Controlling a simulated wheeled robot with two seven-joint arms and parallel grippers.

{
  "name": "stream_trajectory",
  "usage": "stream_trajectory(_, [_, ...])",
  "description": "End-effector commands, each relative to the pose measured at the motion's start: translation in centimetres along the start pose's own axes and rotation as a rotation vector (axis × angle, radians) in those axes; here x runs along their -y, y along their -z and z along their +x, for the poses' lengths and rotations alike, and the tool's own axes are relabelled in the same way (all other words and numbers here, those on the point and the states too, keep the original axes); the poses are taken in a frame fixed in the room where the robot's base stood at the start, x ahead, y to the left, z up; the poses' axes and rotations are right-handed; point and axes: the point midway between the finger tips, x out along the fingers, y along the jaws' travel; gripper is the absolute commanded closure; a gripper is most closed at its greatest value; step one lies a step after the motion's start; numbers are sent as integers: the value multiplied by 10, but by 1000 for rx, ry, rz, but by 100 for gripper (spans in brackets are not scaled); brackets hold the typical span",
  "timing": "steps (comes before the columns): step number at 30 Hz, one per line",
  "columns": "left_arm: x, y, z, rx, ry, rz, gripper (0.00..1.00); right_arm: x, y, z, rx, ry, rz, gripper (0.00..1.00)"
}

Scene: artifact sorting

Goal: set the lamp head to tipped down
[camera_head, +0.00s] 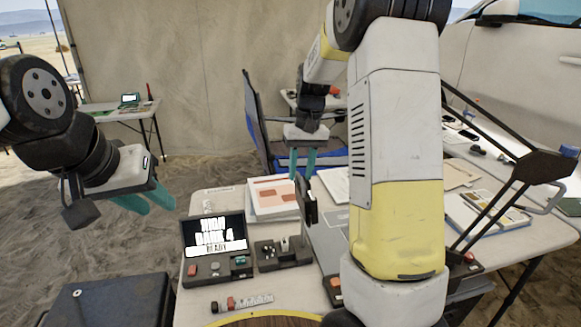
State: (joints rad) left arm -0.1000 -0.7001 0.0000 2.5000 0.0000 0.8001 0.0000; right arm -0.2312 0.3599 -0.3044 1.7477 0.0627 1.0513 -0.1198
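A black desk lamp stands at the right, with twin rods meeting at a dark elbow joint (540,166). Its upper rods run up and left behind my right arm, and its lower rods run down to the table. I cannot make out the lamp head for certain. A dark, upright, plate-like piece (308,200) just below my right gripper may be part of it.
The work table holds a screen box (215,236), a dark tray of small parts (283,254), a red-and-white box (273,199) and a small labelled strip (242,304). A black case (108,305) stands at front left. A side table (116,113) and a blue chair are behind.

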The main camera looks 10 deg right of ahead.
Motion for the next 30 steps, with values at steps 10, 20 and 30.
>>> stream_trajectory(10, [0, 0, 0, 0, 0, 0, 67, 0, 0, 0, 0, 0, 0, 100])
stream_trajectory(20, [0, 0, 0, 0, 0, 0, 67, 0, 0, 0, -1, 0, 0, 100])
stream_trajectory(30, [0, 0, 0, 0, 0, 0, 67, 0, 0, -1, -1, 0, 0, 100])
